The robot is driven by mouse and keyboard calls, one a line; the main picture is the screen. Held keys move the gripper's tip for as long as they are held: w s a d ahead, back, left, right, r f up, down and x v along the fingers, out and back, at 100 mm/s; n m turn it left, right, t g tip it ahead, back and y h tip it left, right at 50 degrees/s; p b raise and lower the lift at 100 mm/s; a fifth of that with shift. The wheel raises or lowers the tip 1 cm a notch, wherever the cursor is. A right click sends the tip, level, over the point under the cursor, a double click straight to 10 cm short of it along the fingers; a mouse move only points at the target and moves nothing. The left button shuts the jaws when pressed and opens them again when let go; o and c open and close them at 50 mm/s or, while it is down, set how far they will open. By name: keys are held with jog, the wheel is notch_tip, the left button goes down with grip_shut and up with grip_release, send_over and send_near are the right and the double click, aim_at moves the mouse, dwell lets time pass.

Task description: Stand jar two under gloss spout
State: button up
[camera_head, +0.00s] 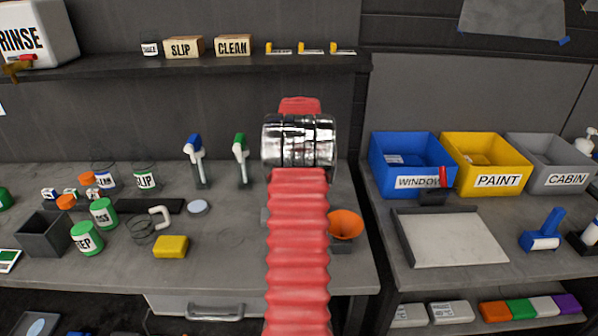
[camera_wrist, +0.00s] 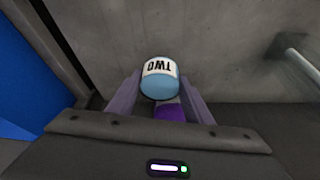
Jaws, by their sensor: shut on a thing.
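Jar two (camera_wrist: 159,68), a small jar with a light blue end and a white band reading TWO, is between the fingers of my gripper (camera_wrist: 161,85) in the wrist view. The fingers are shut on it, and its lettering appears upside down. A purple patch shows just below the jar. In the head view my red arm hides the gripper and jar two. I cannot make out a spout labelled gloss in either view.
Left of my arm are a yellow block (camera_head: 171,246), a grey box (camera_head: 43,235) and two upright spray handles, blue (camera_head: 193,150) and green (camera_head: 240,152). An orange funnel (camera_head: 345,224) is just right of my arm. Blue, yellow and grey bins (camera_head: 548,178) stand farther right.

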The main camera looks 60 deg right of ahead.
jog(key=shift+w, duration=0.4)
jog(key=shift+w+a, duration=0.1)
jog(key=shift+w, duration=0.25)
jog(key=f, duration=0.2)
jog(key=shift+w+a+f, duration=0.1)
jog(key=shift+w+f, duration=0.2)
jog(key=shift+w, duration=0.1)
jog(key=shift+f, duration=0.4)
jog(key=shift+f, duration=0.15)
jog(key=o, duration=1.1)
